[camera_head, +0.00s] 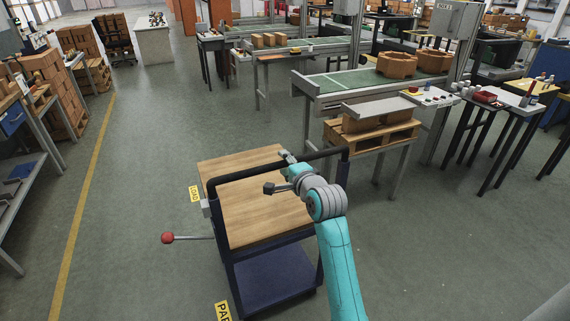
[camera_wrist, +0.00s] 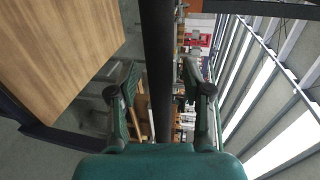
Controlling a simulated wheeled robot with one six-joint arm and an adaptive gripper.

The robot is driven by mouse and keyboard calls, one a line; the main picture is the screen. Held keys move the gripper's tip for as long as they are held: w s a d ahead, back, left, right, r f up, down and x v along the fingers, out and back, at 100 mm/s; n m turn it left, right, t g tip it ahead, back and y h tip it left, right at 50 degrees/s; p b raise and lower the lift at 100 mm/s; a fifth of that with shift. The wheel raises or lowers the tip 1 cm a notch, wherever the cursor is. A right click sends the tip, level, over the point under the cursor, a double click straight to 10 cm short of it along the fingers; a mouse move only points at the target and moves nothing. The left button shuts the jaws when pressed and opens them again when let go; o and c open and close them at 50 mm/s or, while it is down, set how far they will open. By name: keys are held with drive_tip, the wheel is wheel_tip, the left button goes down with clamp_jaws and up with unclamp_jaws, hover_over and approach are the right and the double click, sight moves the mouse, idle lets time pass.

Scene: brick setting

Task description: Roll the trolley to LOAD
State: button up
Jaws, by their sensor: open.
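The trolley (camera_head: 252,205) has a wooden top, a dark blue frame with a lower shelf, and a dark push bar (camera_head: 235,176). A lever with a red knob (camera_head: 167,238) sticks out on its left. My gripper (camera_head: 279,172) is at the bar with its fingers spread. In the wrist view the bar (camera_wrist: 158,70) runs between the two open fingers, which do not close on it; my gripper (camera_wrist: 158,80) also shows there. A yellow LOAD sign (camera_head: 195,193) is by the trolley's left side. A second yellow sign (camera_head: 222,311), partly cut off, reads "PA" near the bottom edge.
A yellow floor line (camera_head: 85,190) runs along the left, with shelving and stacked boxes (camera_head: 50,75) beyond it. A conveyor bench (camera_head: 350,82) and a pallet (camera_head: 372,136) stand right of and behind the trolley. Floor left of and beyond the trolley is clear.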

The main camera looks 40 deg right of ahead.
drive_tip(key=shift+w+f, duration=0.1)
drive_tip(key=shift+w, duration=0.2)
clamp_jaws()
